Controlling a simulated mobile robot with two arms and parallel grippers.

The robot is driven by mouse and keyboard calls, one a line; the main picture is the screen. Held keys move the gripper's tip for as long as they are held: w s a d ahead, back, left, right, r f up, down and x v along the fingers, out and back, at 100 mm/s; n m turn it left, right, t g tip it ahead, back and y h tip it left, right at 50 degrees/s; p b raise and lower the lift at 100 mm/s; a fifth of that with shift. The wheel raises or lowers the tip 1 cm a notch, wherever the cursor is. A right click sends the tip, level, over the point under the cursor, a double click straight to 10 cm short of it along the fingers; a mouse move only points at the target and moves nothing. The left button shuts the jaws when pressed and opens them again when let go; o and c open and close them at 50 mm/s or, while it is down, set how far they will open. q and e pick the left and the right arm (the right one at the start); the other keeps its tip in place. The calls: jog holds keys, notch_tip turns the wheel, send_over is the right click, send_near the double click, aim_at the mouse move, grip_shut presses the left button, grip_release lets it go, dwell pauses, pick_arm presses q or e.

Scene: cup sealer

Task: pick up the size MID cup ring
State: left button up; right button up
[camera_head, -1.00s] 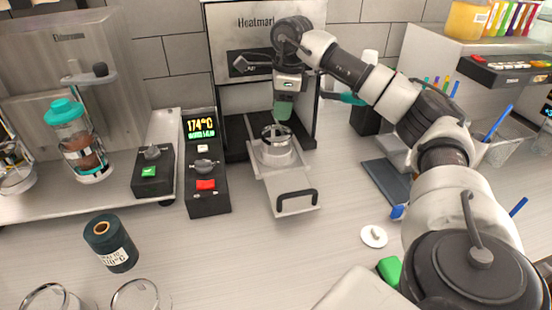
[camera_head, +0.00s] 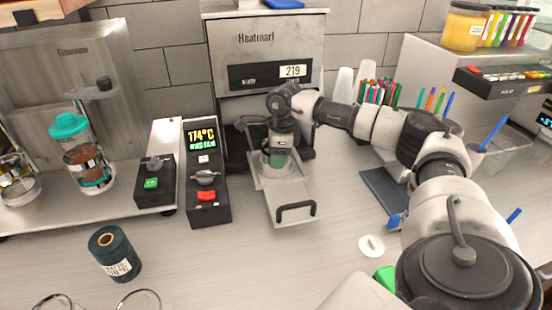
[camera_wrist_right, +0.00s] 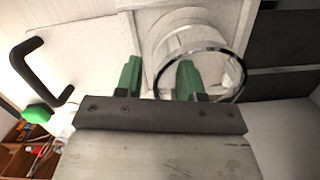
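The cup ring (camera_wrist_right: 244,72) sits on the sealer's pulled-out tray (camera_head: 284,200). In the right wrist view it shows as a thin, shiny round rim above a pale cylinder; no size label is readable. My right gripper (camera_head: 277,158) is down at the ring and hides most of it in the head view. In the right wrist view its green fingers (camera_wrist_right: 158,76) are apart. One finger overlaps the inside of the rim and the other is outside, with the near rim edge between them. I cannot tell whether they touch it. My left gripper is not in view.
The Heatmart sealer (camera_head: 262,45) stands behind the tray. A control box (camera_head: 207,175) reading 174°C is to the left. A dark labelled roll (camera_head: 115,254) is at front left. A white lid-like disc (camera_head: 371,246) lies at right. Clear counter is in front of the tray.

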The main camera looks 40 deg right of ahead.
grip_shut()
jog(key=shift+r, duration=0.1)
dwell(0.3)
